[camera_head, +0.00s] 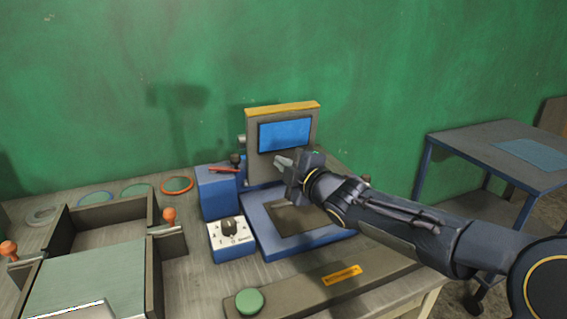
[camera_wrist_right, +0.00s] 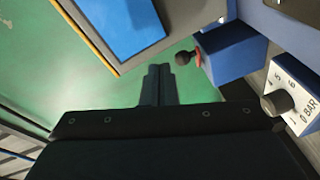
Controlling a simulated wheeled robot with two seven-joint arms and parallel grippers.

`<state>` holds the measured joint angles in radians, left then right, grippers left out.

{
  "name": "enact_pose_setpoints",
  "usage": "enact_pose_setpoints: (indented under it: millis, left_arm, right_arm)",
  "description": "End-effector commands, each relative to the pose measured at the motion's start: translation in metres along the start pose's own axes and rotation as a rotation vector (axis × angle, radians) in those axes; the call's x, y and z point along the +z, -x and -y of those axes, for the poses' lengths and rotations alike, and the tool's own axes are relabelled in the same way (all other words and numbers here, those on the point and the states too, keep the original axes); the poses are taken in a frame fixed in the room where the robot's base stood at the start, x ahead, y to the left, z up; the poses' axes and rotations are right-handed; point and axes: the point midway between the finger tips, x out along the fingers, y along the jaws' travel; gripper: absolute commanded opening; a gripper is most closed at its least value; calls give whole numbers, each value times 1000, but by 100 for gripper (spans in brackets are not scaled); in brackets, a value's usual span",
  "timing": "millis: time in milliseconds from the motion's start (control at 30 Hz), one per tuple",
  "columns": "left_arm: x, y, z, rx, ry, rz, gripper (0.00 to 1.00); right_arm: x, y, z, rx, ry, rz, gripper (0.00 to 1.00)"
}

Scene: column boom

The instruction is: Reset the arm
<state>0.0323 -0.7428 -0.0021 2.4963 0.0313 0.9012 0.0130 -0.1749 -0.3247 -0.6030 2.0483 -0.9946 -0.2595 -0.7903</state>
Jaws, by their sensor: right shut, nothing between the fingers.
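My right arm comes in from the right in the head view. Its gripper (camera_head: 284,161) is shut and empty, in front of the screen panel (camera_head: 282,170) and above the blue device base (camera_head: 262,222). In the right wrist view the gripper fingers (camera_wrist_right: 158,78) are together with nothing between them, and the panel's blue screen (camera_wrist_right: 125,25) is at upper left. A blue box (camera_head: 217,192) with a dark knob and a red lever stands left of the panel. My left gripper is not in view.
A white dial box (camera_head: 232,236) stands in front of the blue box. An open wooden tray (camera_head: 152,270) and several rings, one orange (camera_head: 177,179), are at left. A green button (camera_head: 249,301) sits on the front bar. A side table (camera_head: 480,150) stands at right.

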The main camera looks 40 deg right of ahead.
Motion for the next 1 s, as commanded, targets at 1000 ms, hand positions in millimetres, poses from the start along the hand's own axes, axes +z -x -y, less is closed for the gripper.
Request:
enact_pose_setpoints:
  millis: [1000]
  left_arm:
    - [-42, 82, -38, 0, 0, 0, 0]
  right_arm:
    - [-132, 185, 116, -760, -1242, 550, 0]
